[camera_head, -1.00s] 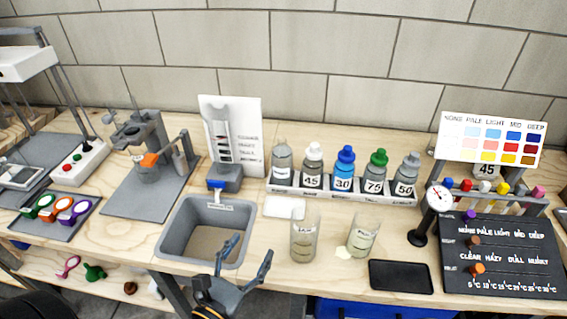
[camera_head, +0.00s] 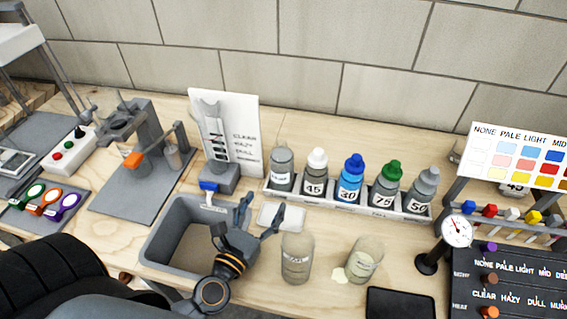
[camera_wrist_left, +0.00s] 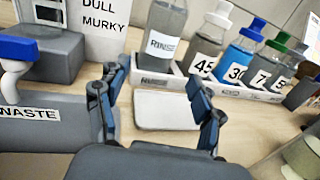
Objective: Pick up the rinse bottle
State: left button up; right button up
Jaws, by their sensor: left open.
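The rinse bottle (camera_head: 283,168) is a grey bottle at the left end of the bottle rack (camera_head: 340,201) in the head view. In the left wrist view the bottle (camera_wrist_left: 166,38), labelled RINSE, stands upright in its slot, beyond the fingers; its top is cut off. My left gripper (camera_head: 264,207) is open and empty, in front of the rack at the sink's right edge. Its fingers (camera_wrist_left: 158,88) frame a white pad (camera_wrist_left: 165,110) in the left wrist view, with the bottle behind, apart from them. My right gripper is not in view.
Bottles marked 45 (camera_head: 314,172), 30 (camera_head: 350,179), 75 and 50 stand close right of the rinse bottle. A blue-topped waste fitting (camera_head: 209,187) and the sink (camera_head: 160,236) lie left. Two beakers (camera_head: 296,257) (camera_head: 363,259) stand to the right, near the front.

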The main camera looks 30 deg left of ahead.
aim_at(277, 179)
pick_arm(q)
jog(key=w, duration=0.2)
jog(key=w+p, duration=0.1)
jog(key=w, duration=0.1)
jog(key=shift+w+a+r, duration=0.15)
jog(key=shift+w, duration=0.25)
jog(key=shift+w+p, duration=0.3)
jog(key=shift+w, duration=0.2)
jog(key=w, duration=0.1)
jog(key=w+p, duration=0.1)
jog(key=w, duration=0.2)
jog(key=shift+w+a+r+p, duration=0.2)
jog(key=shift+a+p, duration=0.1)
jog(key=shift+p, duration=0.1)
jog(key=shift+w, duration=0.3)
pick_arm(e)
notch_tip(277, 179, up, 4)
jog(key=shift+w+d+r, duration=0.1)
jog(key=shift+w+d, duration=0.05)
pick_arm(q)
jog(key=shift+c, duration=0.4)
jog(key=c, duration=1.2)
jog(key=shift+r, duration=0.15)
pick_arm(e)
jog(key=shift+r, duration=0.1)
